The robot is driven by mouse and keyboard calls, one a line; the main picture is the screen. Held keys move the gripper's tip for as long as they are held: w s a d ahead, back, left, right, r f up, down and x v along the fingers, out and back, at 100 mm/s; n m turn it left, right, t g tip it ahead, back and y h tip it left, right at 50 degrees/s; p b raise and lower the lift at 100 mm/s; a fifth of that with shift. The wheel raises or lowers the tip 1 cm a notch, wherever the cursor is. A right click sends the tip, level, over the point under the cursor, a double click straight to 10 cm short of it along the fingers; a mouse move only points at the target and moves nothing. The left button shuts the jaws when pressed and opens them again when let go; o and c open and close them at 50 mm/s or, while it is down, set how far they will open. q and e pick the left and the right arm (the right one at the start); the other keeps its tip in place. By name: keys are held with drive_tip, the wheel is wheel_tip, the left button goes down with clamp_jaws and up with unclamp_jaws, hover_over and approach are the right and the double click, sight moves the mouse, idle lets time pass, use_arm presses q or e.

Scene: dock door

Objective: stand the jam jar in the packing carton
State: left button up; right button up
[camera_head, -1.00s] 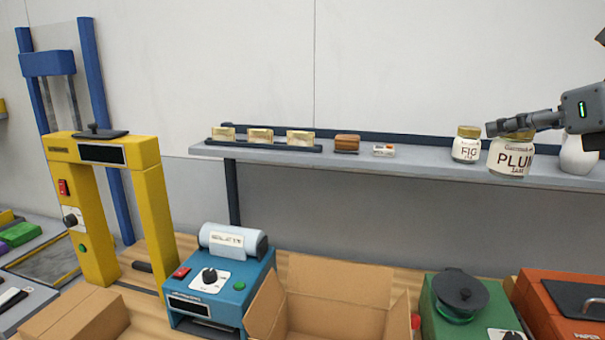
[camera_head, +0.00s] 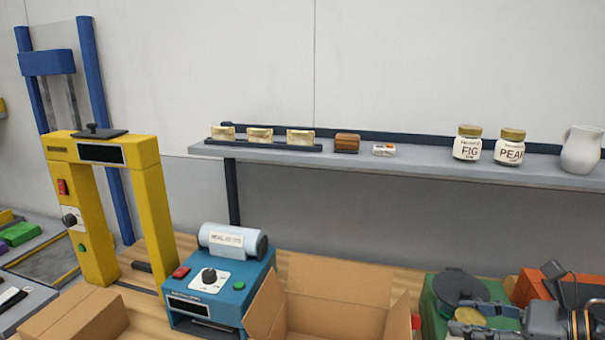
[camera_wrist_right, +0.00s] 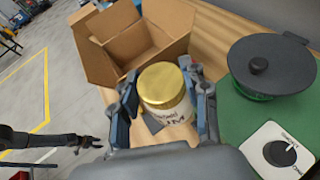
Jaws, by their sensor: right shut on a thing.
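The plum jam jar has a gold lid (camera_wrist_right: 165,86) and a white label reading "...UM" in the right wrist view. My right gripper (camera_wrist_right: 163,104) is shut on it, one finger on each side. In the head view my right gripper (camera_head: 480,312) is low at the right, and only the jar's gold lid (camera_head: 469,316) shows. The open packing carton (camera_head: 335,315) stands left of the gripper. In the right wrist view the carton (camera_wrist_right: 128,42) is just beyond the jar, apart from it. My left gripper (camera_wrist_right: 92,142) shows small at the left, empty, its fingers apart.
A green machine with a dark round top (camera_head: 461,288) stands right of the carton. A blue label machine (camera_head: 222,285) is on its left. The shelf (camera_head: 420,164) holds a fig jar (camera_head: 467,143), a pear jar (camera_head: 510,147) and a white jug (camera_head: 581,150).

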drive_tip(key=s+f+n+g+y, duration=0.1)
drive_tip(key=s+f+n+g, duration=0.1)
drive_tip(key=s+f, duration=0.55)
drive_tip(key=a+m+t, duration=0.1)
drive_tip(key=a, duration=0.8)
drive_tip(key=shift+w+f, duration=0.15)
drive_tip(key=shift+f, duration=0.15)
